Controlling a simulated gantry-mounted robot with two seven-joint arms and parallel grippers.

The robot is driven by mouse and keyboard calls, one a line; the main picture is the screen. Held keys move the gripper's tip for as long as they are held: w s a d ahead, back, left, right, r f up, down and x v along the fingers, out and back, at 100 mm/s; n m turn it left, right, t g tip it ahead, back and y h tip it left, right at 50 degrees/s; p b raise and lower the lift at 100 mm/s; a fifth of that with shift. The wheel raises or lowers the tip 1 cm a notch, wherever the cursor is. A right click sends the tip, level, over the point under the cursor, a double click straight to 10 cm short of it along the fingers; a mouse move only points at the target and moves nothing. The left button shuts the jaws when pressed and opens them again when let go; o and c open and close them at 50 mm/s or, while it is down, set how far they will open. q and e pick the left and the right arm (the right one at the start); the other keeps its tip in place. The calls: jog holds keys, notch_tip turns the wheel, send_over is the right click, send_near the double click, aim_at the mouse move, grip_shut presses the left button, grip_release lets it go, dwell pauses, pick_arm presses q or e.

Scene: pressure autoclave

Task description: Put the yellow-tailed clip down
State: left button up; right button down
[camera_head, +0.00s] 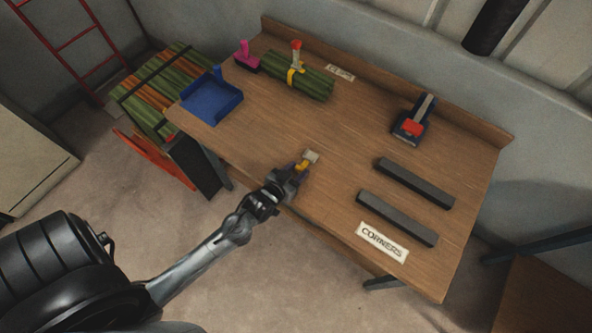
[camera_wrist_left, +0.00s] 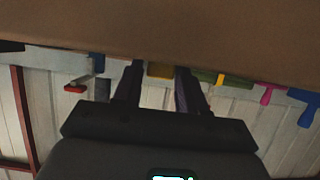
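The yellow-tailed clip (camera_head: 311,157) has a grey head and a yellow tail. In the head view it is at the front edge of the wooden table (camera_head: 330,125), at the tip of my left gripper (camera_head: 297,170). The fingers are around the yellow tail, and the grey head points away from them. In the left wrist view the yellow tail (camera_wrist_left: 160,70) fills most of the gap between the fingers (camera_wrist_left: 159,85). The grey head is hidden there. I cannot tell whether the clip touches the tabletop. My right gripper is not in view.
A blue-and-red tool (camera_head: 412,122), two dark bars (camera_head: 415,182) and a CORNERS label (camera_head: 382,242) lie right. The table's middle is clear.

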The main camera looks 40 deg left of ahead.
pick_arm(q)
jog(key=shift+o, duration=1.1)
jog(key=shift+r, duration=0.15)
jog(key=shift+s+d+r, duration=0.1)
jog(key=shift+s+r, duration=0.2)
jog(key=shift+s, duration=0.25)
jog(key=s+d+r+m+g, duration=0.1)
jog(key=s+d+r+g, duration=0.1)
jog(key=s, duration=0.4)
jog(key=s+d+r+m+g+h+p, duration=0.1)
jog(key=s+d+r+g, duration=0.1)
jog(key=s+r+g, duration=0.1)
jog(key=s+d+r+m+g, duration=0.1)
jog(key=s+d+r+g, duration=0.2)
jog(key=s, duration=0.5)
jog(key=shift+s+g+h+p, duration=0.3)
jog(key=shift+s+g+h, duration=0.1)
jog(key=shift+g, duration=0.5)
jog(key=shift+d+r, duration=0.1)
jog(key=shift+r, duration=0.1)
